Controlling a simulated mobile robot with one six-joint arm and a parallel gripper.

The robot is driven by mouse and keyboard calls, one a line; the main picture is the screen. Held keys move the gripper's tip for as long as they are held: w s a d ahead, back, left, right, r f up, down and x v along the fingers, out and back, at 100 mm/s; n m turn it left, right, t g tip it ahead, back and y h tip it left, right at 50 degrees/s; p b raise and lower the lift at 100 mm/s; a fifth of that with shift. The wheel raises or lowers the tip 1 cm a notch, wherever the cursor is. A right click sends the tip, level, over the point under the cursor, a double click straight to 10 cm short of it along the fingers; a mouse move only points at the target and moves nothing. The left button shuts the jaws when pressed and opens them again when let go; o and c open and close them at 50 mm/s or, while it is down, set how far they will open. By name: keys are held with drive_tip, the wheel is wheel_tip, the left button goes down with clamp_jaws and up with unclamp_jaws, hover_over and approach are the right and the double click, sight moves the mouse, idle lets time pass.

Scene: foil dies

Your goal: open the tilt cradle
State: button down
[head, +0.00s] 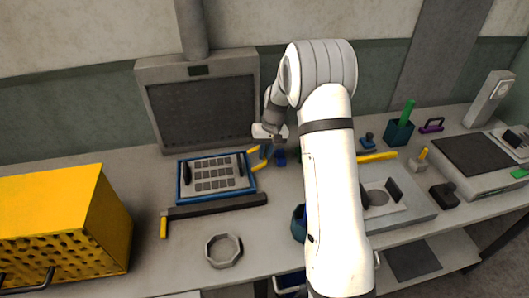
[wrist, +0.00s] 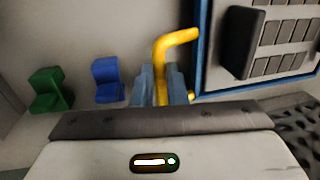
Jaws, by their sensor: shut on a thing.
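A blue-framed tray (head: 181,188) with a grid of dark pads lies on the bench left of my arm; it appears to be the tilt cradle. The wrist view shows its frame (wrist: 202,45) at upper right. My gripper (wrist: 162,82) is shut on the handle's straight part, one finger on each side. In the head view my gripper (head: 265,150) is partly hidden by my wrist. Whether the tray is tilted is hard to tell.
A blue block (wrist: 106,82) and a green block (wrist: 46,90) stand left of my fingers. A dark bar (head: 215,207) and a grey octagonal ring (head: 224,250) lie before the tray. A yellow perforated box (head: 60,225) stands at left, a dark screen (head: 200,110) behind.

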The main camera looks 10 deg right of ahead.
drive_tip(key=shift+r+t+b, duration=0.35)
drive_tip(key=shift+t+b, duration=0.05)
drive_tip(key=shift+b, duration=0.45)
drive_tip(key=shift+s+r+b, duration=0.2)
drive_tip(key=shift+b, duration=0.45)
drive_tip(key=s+r+n+t+b, duration=0.1)
drive_tip(key=s+r+t+b, duration=0.5)
drive_tip(key=b, duration=2.2)
drive_tip(key=shift+s+t, duration=1.4)
drive_tip(key=shift+t, duration=0.5)
drive_tip(key=shift+r, duration=0.15)
drive_tip(key=c, duration=1.7)
unclamp_jaws()
drive_tip(key=shift+s+r, duration=0.1)
drive_tip(key=shift+s, duration=0.1)
drive_tip(key=shift+o, duration=1.2)
drive_tip(key=shift+w, duration=0.1)
